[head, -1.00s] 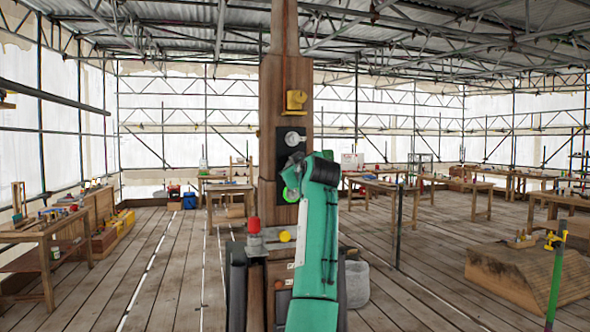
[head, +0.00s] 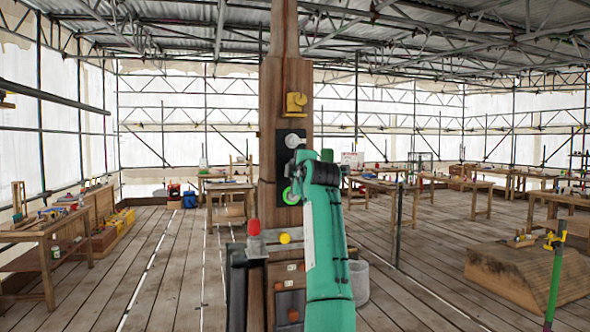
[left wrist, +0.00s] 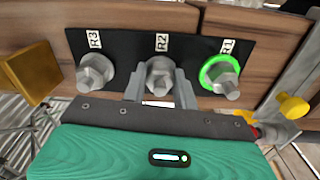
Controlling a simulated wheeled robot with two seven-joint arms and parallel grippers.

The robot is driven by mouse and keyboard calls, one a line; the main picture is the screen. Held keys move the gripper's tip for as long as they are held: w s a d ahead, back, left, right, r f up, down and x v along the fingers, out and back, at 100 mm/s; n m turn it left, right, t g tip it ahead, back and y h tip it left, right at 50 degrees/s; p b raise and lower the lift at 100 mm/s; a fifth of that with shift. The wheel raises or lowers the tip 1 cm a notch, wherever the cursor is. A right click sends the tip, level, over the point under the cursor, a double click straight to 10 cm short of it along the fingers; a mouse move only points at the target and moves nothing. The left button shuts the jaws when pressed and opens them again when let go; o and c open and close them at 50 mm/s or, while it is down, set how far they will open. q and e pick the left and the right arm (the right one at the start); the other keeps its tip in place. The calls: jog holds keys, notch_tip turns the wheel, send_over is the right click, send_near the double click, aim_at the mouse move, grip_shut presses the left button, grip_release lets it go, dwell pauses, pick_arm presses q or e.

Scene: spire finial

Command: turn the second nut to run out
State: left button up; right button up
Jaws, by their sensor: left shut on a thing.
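A black plate (left wrist: 125,45) on the wooden post carries three grey hex nuts in a row, labelled R3, R2 and R1. The R2 nut (left wrist: 159,72) is in the middle, and the fingers of my left gripper (left wrist: 160,84) are shut on its two sides. The R3 nut (left wrist: 95,72) is at left. The R1 nut (left wrist: 224,80) at right has a bright green ring (left wrist: 207,70) around its base. In the head view the plate (head: 283,150) is upright, with R3 (head: 293,139) above and R1 below; my gripper hides R2. My right gripper is not in view.
A yellow bracket (head: 295,103) sits on the post above the plate. A red knob (head: 253,227) and a yellow knob (head: 285,238) are below it. A grey bucket (head: 359,283) stands behind my arm. Workbenches stand farther back on the plank floor.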

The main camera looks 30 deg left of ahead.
pick_arm(q)
jog(key=shift+f+n+p, duration=0.2)
jog(key=shift+n+p, duration=0.15)
jog(key=shift+n, duration=1.85)
jog(key=o, duration=1)
jog(key=shift+r, duration=0.1)
jog(key=shift+c, duration=0.2)
jog(key=b+v, duration=0.5)
jog(key=v, duration=0.8)
jog(key=shift+s+d, duration=0.25)
jog(key=shift+d, duration=0.05)
